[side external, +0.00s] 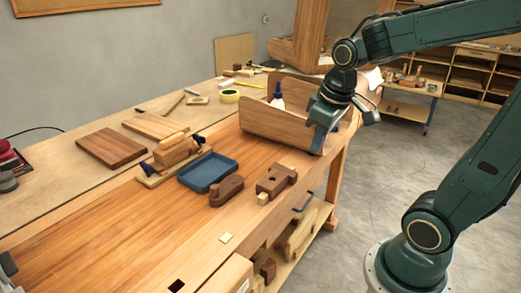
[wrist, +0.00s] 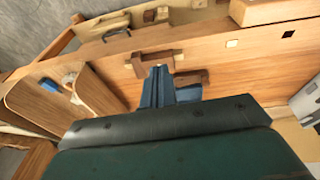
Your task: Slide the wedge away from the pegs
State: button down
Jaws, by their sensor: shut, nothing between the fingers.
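My gripper (side external: 318,143) is shut and empty, held by the curved bent-wood piece (side external: 265,125) towards the bench's far right. In the wrist view the blue fingertips (wrist: 158,72) overlap the edge of a dark notched wooden block (wrist: 143,66). This block (side external: 277,177) lies near the bench's front edge in the side view, with a small pale wooden piece (side external: 263,198) at its near end. A brown rounded block (side external: 226,190) lies to its left. I cannot tell for certain which piece is the wedge, and no pegs stand out clearly.
A blue tray (side external: 232,164) and a wooden fixture with blue ends (side external: 172,152) sit behind the blocks. A glue bottle (side external: 277,96) stands by the curved wood. A pale square (side external: 226,238) lies on the bench (side external: 120,225), whose near left is mostly clear.

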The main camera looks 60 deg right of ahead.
aim_at(278, 167)
jog(key=w+d+f+g, duration=0.2)
jog(key=w+d+f, duration=0.2)
jog(key=d+f, duration=0.5)
jog(key=shift+d+f+g+y, duration=0.2)
jog(key=shift+d+g+y, duration=0.2)
jog(key=shift+d, duration=0.25)
jog(key=shift+w+f, duration=0.65)
jog(key=shift+f, duration=1)
jog(key=shift+w+f, duration=0.7)
jog(key=shift+f, duration=0.95)
jog(key=shift+w+f, duration=0.65)
jog(key=shift+f, duration=1)
jog(key=shift+w, duration=4)
